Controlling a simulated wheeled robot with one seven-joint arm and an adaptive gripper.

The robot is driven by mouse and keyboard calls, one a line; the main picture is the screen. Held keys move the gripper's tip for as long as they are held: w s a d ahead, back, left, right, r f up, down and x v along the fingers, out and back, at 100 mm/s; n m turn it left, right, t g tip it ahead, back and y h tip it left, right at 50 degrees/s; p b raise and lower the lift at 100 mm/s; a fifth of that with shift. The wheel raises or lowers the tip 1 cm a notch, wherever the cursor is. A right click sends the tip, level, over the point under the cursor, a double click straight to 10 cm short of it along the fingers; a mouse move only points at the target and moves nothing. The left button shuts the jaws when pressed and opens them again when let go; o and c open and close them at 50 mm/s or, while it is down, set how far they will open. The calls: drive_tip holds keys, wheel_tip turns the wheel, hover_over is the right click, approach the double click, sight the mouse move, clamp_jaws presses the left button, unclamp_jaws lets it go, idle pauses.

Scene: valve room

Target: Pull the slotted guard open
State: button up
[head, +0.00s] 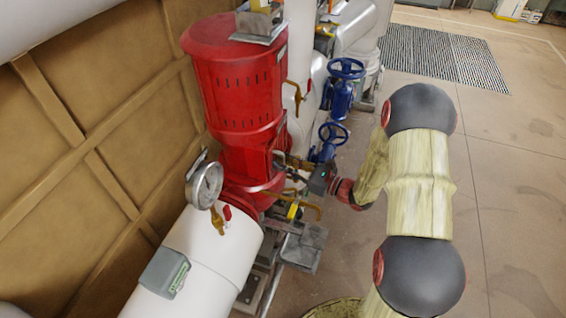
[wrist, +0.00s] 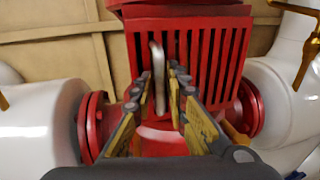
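The slotted guard (wrist: 212,50) is a red panel with upright slots on the front of the red pump, seen in the wrist view. It looks closed. A pale upright bar handle (wrist: 157,65) stands on its left part. My gripper (wrist: 163,76) is open, with its fingertips on either side of the handle and a gap visible on the right. I cannot tell whether the left fingertip touches it. In the head view my gripper (head: 288,162) reaches the pump's right side, and the guard's face is turned away or hidden there.
The red pump (head: 240,75) stands between white pipes. A pressure gauge (head: 204,185) and a grey box (head: 165,272) sit on the near pipe (head: 205,245). Blue handwheel valves (head: 340,95) stand behind my gripper. The floor at right (head: 510,190) is clear.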

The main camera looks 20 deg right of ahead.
drive_tip(key=shift+c, duration=0.7)
clamp_jaws()
